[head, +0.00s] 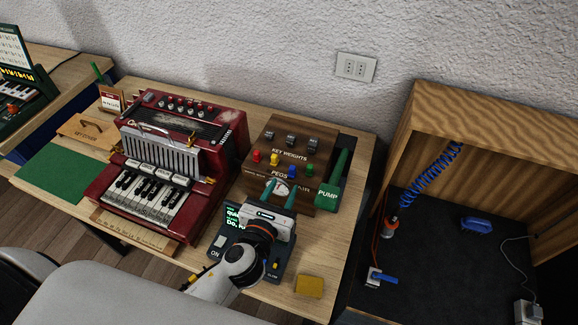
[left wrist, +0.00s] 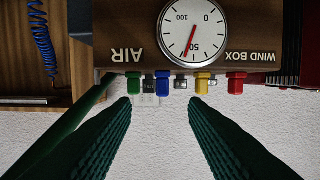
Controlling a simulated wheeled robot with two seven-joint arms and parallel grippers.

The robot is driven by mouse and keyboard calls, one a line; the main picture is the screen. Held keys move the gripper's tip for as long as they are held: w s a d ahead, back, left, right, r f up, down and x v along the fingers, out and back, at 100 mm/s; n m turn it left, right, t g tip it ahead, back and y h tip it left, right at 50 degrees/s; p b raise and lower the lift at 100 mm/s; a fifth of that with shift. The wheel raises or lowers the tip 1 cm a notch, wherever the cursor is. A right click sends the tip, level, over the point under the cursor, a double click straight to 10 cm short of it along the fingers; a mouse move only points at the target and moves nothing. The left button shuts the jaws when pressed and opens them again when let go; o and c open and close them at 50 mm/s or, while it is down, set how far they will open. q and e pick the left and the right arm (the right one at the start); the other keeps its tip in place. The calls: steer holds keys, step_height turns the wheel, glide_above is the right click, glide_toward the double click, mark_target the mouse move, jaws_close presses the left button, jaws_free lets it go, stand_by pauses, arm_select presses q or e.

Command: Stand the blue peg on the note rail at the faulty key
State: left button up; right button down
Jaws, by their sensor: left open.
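The blue peg (head: 291,172) stands between the yellow peg (head: 274,159) and the green peg (head: 309,169) on the brown wooden box. In the left wrist view the blue peg (left wrist: 162,84) appears upside down, just beyond the fingertips and nearer the left one. My left gripper (head: 280,194) is open and empty in front of the box's gauge; its dark green fingers (left wrist: 161,101) are spread wide. A light wooden strip (head: 130,234), probably the note rail, lies along the front of the red accordion's keyboard (head: 155,189). I cannot tell which key is faulty. My right gripper is out of view.
A red peg (head: 256,155) and key weights (head: 291,140) share the box. The green pump (head: 329,192) stands at its right. A dark console (head: 217,252) sits beneath my left arm. A yellow block (head: 309,285) lies near the table's front edge. A green mat (head: 62,172) is clear.

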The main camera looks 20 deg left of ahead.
mark_target(291, 171)
arm_select(q)
steer(key=w, duration=0.4)
steer(key=w+f+p, duration=0.1)
steer(key=w, duration=0.1)
steer(key=shift+w+f, duration=0.1)
steer(key=shift+w, duration=0.25)
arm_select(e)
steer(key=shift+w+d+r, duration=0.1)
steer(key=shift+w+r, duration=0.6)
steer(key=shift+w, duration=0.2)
arm_select(q)
steer(key=shift+s, duration=0.1)
steer(key=shift+c, duration=0.2)
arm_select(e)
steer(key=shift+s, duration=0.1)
arm_select(q)
jaws_close()
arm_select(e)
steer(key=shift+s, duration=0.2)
